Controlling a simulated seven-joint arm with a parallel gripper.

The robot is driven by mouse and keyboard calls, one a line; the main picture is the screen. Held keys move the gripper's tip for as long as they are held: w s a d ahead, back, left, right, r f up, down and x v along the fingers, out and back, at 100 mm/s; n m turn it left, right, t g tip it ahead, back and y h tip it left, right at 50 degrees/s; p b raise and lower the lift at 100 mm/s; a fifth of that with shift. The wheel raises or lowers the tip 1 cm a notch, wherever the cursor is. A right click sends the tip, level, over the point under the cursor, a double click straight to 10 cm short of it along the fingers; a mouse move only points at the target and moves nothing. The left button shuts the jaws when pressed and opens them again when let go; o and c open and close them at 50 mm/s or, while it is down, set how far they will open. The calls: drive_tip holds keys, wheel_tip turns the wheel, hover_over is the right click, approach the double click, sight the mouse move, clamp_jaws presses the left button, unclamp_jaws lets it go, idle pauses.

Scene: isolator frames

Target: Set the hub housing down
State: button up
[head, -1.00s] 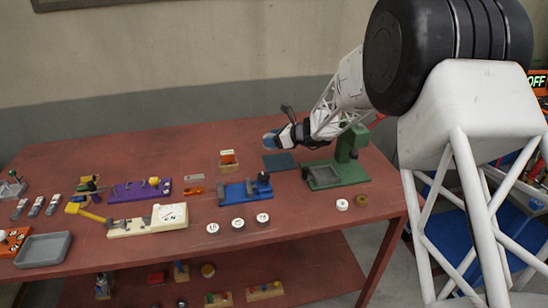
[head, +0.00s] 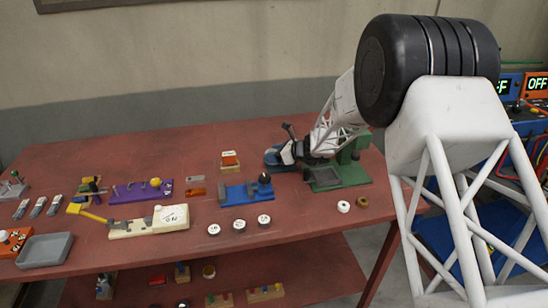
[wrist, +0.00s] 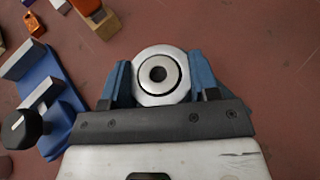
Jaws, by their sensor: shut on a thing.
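In the head view my gripper (head: 273,157) is low over the back right of the red table, left of the green press. The housing cannot be made out there.
The green press (head: 352,176) stands just right of my gripper. A blue fixture (head: 236,193) is to the front left, also in the wrist view (wrist: 58,95). An orange and wooden block (head: 230,160) sits further left. Several round parts lie along the front.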

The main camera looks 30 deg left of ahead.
drive_tip(key=shift+f, duration=0.6)
drive_tip(key=shift+f, duration=0.1)
drive_tip(key=o, duration=1.1)
drive_tip(key=shift+f, duration=0.1)
drive_tip(key=shift+o, duration=0.2)
drive_tip(key=shift+d+r, duration=0.1)
drive_tip(key=shift+r, duration=0.15)
drive_tip(key=shift+v, duration=2.6)
